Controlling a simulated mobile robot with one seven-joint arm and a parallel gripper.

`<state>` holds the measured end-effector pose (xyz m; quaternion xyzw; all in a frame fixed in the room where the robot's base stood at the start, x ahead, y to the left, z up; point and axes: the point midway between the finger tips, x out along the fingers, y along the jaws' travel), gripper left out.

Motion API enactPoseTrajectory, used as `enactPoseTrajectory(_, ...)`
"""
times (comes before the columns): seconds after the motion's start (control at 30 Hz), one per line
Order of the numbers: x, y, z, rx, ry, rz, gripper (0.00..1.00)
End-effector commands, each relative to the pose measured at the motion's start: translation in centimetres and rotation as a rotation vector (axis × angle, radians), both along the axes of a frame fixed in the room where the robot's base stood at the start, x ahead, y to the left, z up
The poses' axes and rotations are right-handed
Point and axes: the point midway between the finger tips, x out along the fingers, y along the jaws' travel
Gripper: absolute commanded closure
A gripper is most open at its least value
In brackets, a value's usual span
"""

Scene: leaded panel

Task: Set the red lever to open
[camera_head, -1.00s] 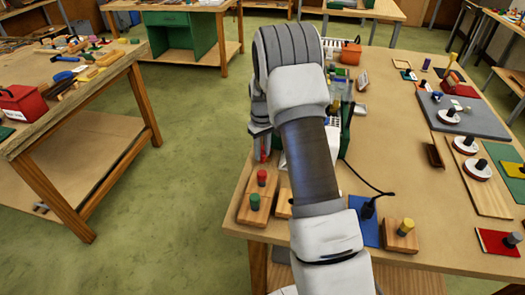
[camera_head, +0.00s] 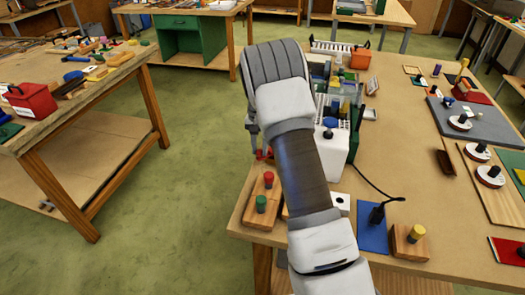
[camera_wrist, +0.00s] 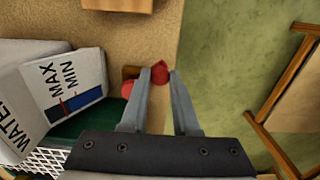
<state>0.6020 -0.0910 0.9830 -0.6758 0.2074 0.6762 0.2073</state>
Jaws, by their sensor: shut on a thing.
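The red lever (camera_wrist: 160,72) shows as a small red piece between my fingertips in the wrist view. A bit of red at the table's left edge (camera_head: 264,154) in the head view appears to be the same lever, mostly hidden by my arm. My gripper (camera_wrist: 158,78) is shut on the lever, one finger on each side of it. Most of the lever and its mount are hidden, so I cannot tell its setting. A white tank (camera_wrist: 62,85) marked WATER, MAX and MIN, with a blue window, stands left of the fingers. It also shows in the head view (camera_head: 332,155).
A wooden block with red and green pegs (camera_head: 257,208) lies near the table's front left corner. A black cable (camera_head: 375,184) runs over the table to a blue plate (camera_head: 371,238). Floor lies left of the table.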

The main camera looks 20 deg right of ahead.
Motion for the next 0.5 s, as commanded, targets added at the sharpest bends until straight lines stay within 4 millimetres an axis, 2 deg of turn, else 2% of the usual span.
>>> enactPoseTrajectory(0.5,2.3,-0.1,0.1,-0.002,-0.004,-0.409,1.0)
